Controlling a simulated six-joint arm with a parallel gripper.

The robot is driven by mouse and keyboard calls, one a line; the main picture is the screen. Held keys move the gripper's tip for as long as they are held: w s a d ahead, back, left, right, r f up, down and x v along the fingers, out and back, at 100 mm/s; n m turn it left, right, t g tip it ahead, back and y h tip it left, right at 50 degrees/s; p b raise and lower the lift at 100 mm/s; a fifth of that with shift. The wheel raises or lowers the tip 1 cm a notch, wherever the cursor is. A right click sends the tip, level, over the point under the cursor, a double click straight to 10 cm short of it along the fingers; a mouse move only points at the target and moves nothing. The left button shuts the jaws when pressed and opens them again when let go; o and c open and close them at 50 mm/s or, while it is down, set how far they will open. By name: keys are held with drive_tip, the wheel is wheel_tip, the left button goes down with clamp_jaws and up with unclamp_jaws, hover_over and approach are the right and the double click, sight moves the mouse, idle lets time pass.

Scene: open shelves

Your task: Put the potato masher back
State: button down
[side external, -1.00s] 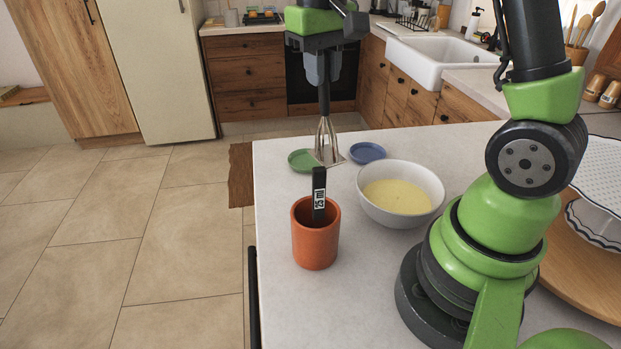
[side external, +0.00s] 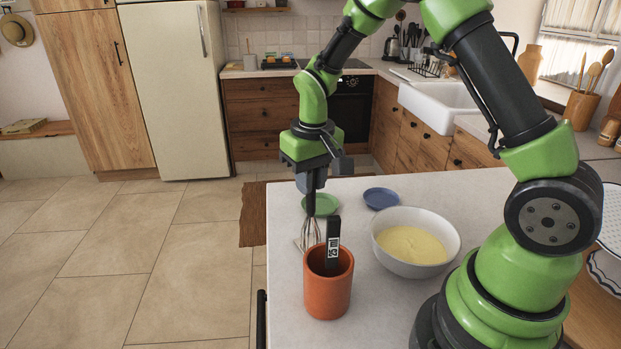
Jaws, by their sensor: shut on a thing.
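The potato masher (side external: 310,236) hangs upright from my gripper (side external: 311,178), which is shut on its dark handle. Its wires flare down to a flat foot, just behind and left of the terracotta pot (side external: 328,294). The foot is partly hidden by the pot, so I cannot tell whether it touches the counter. A black-handled utensil (side external: 333,240) with a white label stands in the pot, its lower end hidden inside.
A white bowl of yellow mash (side external: 415,243) stands right of the pot. A green saucer (side external: 322,205) and a blue saucer (side external: 381,198) lie behind. The white counter (side external: 390,312) is clear in front of the bowl; its left edge is close to the pot.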

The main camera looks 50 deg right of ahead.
drive_tip(key=c, duration=1.1)
unclamp_jaws()
drive_tip(key=shift+f, duration=0.15)
drive_tip(key=shift+o, duration=0.2)
drive_tip(key=r, duration=0.8)
drive_tip(key=s+r, duration=0.1)
drive_tip(key=r, duration=0.3)
drive_tip(key=shift+a+r, duration=0.15)
drive_tip(key=s+a+r+t+y, duration=0.1)
drive_tip(key=s+a+r+t, duration=0.1)
drive_tip(key=s, duration=0.6)
drive_tip(key=s+a+r+t+y, duration=0.1)
drive_tip(key=s+a+r+t, duration=0.2)
drive_tip(key=s, duration=0.6)
drive_tip(key=shift+s+a+m+t, duration=0.2)
drive_tip(key=shift+a+m+t, duration=0.1)
drive_tip(key=shift+a+t, duration=0.5)
drive_tip(key=shift+r, duration=0.1)
